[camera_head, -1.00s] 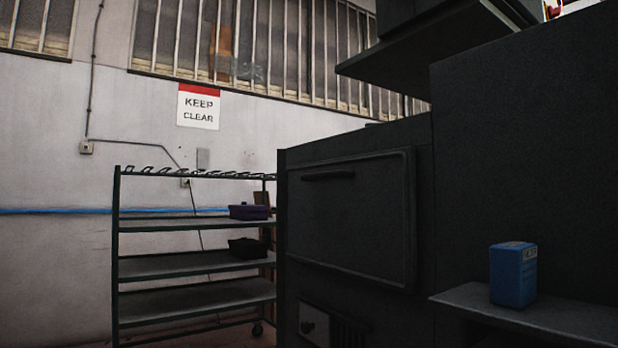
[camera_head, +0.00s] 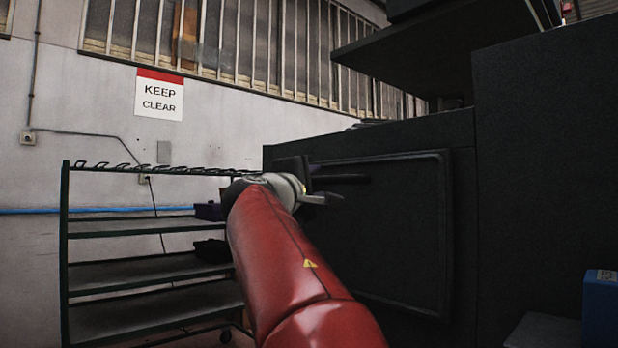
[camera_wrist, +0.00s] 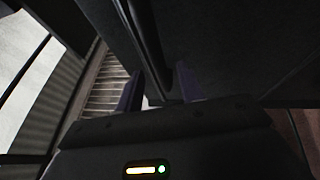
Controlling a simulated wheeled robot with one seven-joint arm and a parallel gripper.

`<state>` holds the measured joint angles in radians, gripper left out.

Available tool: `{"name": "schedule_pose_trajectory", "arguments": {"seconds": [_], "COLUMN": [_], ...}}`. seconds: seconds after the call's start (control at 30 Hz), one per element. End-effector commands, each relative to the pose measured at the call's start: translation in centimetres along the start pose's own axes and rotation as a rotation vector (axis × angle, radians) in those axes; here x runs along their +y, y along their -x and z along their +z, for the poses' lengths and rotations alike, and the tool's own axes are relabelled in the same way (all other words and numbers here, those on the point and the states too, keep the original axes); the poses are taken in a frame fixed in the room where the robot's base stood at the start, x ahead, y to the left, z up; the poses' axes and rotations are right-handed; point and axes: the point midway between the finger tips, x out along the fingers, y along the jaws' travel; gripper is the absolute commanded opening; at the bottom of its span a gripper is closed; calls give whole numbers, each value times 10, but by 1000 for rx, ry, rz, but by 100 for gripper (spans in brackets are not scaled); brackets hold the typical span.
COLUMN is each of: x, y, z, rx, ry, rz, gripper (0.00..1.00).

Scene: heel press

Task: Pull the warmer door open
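The warmer door (camera_head: 390,235) is a dark framed panel on the front of a black cabinet, and it looks shut. Its dark bar handle (camera_head: 348,178) runs across the upper left of the door. My gripper (camera_head: 318,186) is at the left end of the handle in the head view. In the wrist view my gripper (camera_wrist: 158,90) has its two fingers spread, with the handle (camera_wrist: 148,35) running between them. A gap shows beside the left finger; whether the right finger touches the bar is hard to tell.
A shelf rack (camera_head: 150,268) with dark boxes stands left of the cabinet. A blue box (camera_head: 602,305) sits on a ledge (camera_head: 545,332) at the right. A dark overhang (camera_head: 430,45) juts out above. A KEEP CLEAR sign (camera_head: 159,95) hangs on the wall.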

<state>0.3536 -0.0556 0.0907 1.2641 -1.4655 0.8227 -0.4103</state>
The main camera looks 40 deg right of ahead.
Motion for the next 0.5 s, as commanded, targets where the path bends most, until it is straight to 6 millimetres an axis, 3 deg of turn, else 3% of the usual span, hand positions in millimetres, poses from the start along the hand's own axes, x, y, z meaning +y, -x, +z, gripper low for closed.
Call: {"name": "schedule_pose_trajectory", "arguments": {"seconds": [0.2, 0.5], "x": [2, 0], "y": [-30, -38], "z": [1, 0], "rx": [-1, 2], "ry": [-1, -2], "rz": [-1, 0], "gripper": [38, 38]}}
